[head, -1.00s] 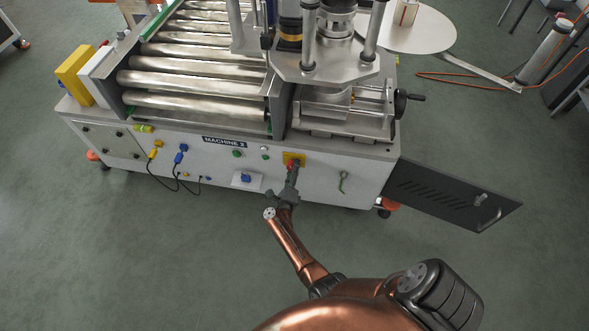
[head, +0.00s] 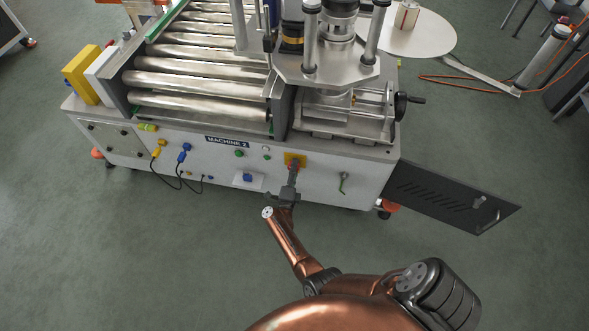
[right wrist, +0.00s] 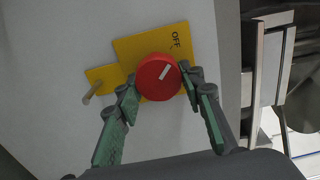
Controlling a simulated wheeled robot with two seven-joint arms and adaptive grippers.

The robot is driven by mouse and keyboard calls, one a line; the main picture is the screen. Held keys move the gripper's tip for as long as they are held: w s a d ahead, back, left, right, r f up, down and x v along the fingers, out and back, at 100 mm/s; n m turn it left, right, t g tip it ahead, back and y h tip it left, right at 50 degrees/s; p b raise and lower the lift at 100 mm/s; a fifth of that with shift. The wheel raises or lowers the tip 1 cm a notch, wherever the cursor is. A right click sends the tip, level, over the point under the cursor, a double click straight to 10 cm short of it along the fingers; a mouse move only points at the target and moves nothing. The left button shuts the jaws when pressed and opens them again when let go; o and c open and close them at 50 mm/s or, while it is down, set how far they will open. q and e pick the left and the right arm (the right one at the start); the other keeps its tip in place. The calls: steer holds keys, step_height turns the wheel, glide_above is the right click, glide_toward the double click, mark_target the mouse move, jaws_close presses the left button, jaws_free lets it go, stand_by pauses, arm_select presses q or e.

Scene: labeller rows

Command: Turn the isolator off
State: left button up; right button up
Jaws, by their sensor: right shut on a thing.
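The isolator is a round red knob (right wrist: 159,76) with a short white mark, on a yellow plate (right wrist: 128,47) lettered OFF in the right wrist view. The mark slants to the upper right, roughly on the side of the lettering. My right gripper (right wrist: 160,86) is shut on the knob, one finger at its left and one at its right. In the head view the yellow plate (head: 301,158) sits on the machine's front, and my right gripper (head: 292,170) covers most of the knob. My left gripper is not in view.
A small yellow tag with a peg (right wrist: 97,86) sits left of the plate. On the front panel are a blue socket (head: 247,178), a green button (head: 239,153) and a green handle (head: 343,182). An open dark door (head: 445,195) sticks out at the right. The floor in front is clear.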

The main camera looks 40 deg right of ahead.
steer(key=shift+d, duration=0.1)
steer(key=o, duration=1.2)
steer(key=shift+c, duration=0.2)
